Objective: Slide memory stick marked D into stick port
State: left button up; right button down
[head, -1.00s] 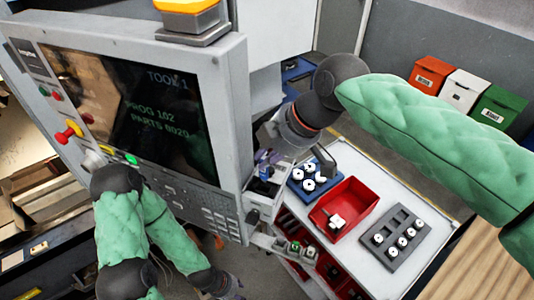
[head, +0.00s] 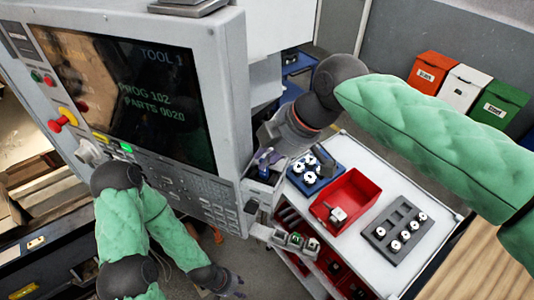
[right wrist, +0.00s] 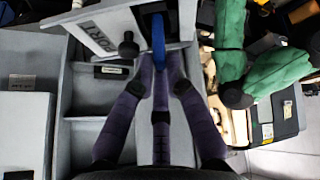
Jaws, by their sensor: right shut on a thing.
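My right gripper (head: 266,163) is beside the lower right edge of the machine's control panel (head: 130,95). In the right wrist view its purple fingers (right wrist: 160,72) are shut on a narrow blue piece (right wrist: 158,38), which looks like the memory stick. No D mark shows on it. The blue piece points at a grey face beside a plate with dark lettering (right wrist: 100,38), which seems to read PORT. The port opening is hidden or too dark to tell, as is any contact. My left gripper (head: 230,284) hangs low under the panel, too small to tell its state.
A grey compartment holder (head: 262,190) sits below my right gripper; a black knob (right wrist: 128,46) is close to the fingers. A white cart (head: 375,180) carries a red bin (head: 345,200), a blue tray (head: 325,180) and a grey tray (head: 385,240) of round parts.

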jog(key=shift+f+b, duration=0.5)
dwell(0.5)
jog(key=c, duration=1.2)
grip_release()
jog(key=v, duration=1.2)
